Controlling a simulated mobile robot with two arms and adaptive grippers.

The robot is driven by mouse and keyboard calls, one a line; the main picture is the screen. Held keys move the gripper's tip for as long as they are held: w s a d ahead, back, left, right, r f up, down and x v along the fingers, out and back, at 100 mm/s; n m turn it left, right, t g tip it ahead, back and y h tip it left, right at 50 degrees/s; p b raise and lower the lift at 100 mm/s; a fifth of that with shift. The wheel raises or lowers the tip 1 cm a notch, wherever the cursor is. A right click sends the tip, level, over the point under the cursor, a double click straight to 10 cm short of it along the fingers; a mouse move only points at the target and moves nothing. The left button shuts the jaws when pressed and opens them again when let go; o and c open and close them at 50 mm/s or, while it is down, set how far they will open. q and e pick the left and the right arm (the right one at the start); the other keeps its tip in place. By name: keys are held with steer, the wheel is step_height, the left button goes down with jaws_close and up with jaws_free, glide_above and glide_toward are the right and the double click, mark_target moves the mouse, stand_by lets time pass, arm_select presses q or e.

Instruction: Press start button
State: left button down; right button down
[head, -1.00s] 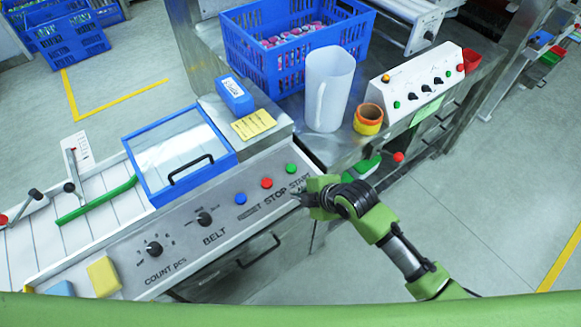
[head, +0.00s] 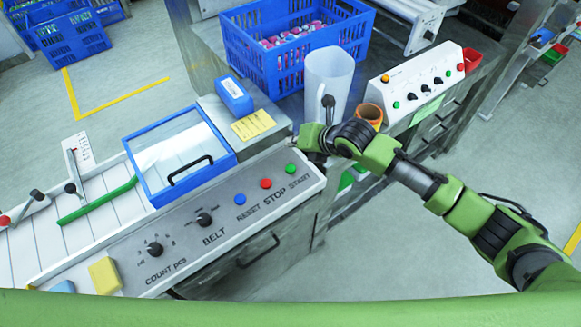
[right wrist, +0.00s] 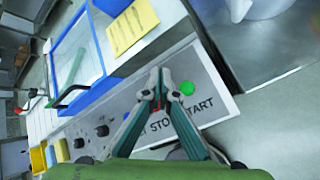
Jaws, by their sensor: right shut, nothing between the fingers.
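The green start button (head: 291,169) is at the right end of the sloped control panel (head: 130,262), above the printed word START. It also shows in the right wrist view (right wrist: 187,88), just right of my fingertips. My right gripper (head: 303,140) is shut and empty. In the head view it is past the button, near the panel's upper right corner, apparently above the surface. In the right wrist view its closed fingertips (right wrist: 160,72) point over the panel. I cannot tell its exact height. The red stop button (head: 266,183) and blue reset button (head: 240,199) are to the left. My left gripper is not in view.
A blue crate (head: 265,70) is farther back. A yellow note (head: 253,125) and a blue box (head: 234,96) lie left of the gripper.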

steer(key=b, duration=0.6)
glide_above(292, 169)
step_height(292, 169, down, 8)
steer(key=shift+d+r, duration=0.1)
steer(key=shift+r, duration=0.15)
steer(key=shift+f+b, duration=0.5)
steer(key=shift+f, duration=0.15)
steer(key=shift+f, duration=0.1)
stand_by(0.5)
steer(key=shift+f, duration=0.3)
